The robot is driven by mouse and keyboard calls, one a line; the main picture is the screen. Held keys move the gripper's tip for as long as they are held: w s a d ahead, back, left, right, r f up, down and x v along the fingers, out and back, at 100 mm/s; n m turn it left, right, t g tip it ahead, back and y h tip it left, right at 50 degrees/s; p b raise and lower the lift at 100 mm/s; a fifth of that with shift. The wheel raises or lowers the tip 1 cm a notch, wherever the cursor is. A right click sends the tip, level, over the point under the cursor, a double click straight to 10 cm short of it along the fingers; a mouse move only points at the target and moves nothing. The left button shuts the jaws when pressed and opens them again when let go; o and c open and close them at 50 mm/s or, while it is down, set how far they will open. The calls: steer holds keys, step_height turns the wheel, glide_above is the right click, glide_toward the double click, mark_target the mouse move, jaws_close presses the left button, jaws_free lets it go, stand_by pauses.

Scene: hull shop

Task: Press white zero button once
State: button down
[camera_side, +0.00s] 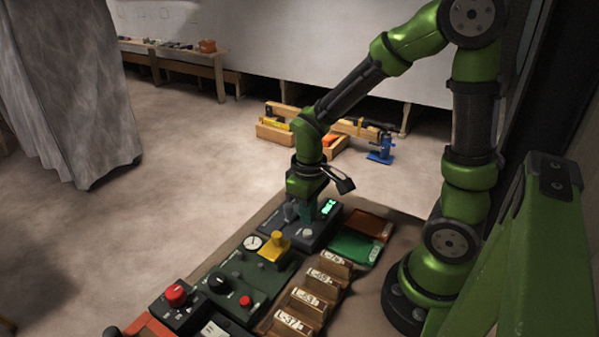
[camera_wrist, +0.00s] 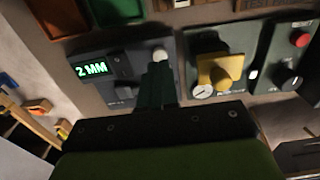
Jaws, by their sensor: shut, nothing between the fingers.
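A dark grey gauge box (camera_wrist: 88,53) carries a lit green display (camera_wrist: 91,71) that reads "2 MM" in the wrist view. The display also shows in the side view (camera_side: 328,207). A round whitish button (camera_wrist: 160,54) sits on the same box, just beyond my fingertips in the wrist view. In the side view a pale round button (camera_side: 308,233) shows just below my fingers. My gripper (camera_wrist: 160,68) is shut and empty, pointing down over the box; it also shows in the side view (camera_side: 308,222). I cannot tell whether the fingertips touch the button.
Beside the box is a green panel (camera_side: 240,292) with a yellow lever (camera_side: 273,247), a dial (camera_side: 252,242) and a red button (camera_side: 245,301). A red mushroom button (camera_side: 176,294) stands farther left. Green (camera_side: 352,248) and orange (camera_side: 369,222) trays and labelled wooden bins (camera_side: 312,290) lie to the right.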

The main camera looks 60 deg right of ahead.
mark_target(308, 232)
steer(key=shift+f, duration=1.65)
steer(key=shift+r, duration=3)
steer(key=s+a+r+m+t+y, duration=0.1)
steer(key=s+a+r+m+t, duration=0.1)
steer(key=r, duration=0.5)
steer(key=s+a+r+m+t+y, duration=0.1)
steer(key=s+a+r+m+t, duration=0.1)
steer(key=r+t, duration=0.3)
step_height(308, 232, up, 2)
steer(key=shift+a+r, duration=0.1)
steer(key=shift+a, duration=0.3)
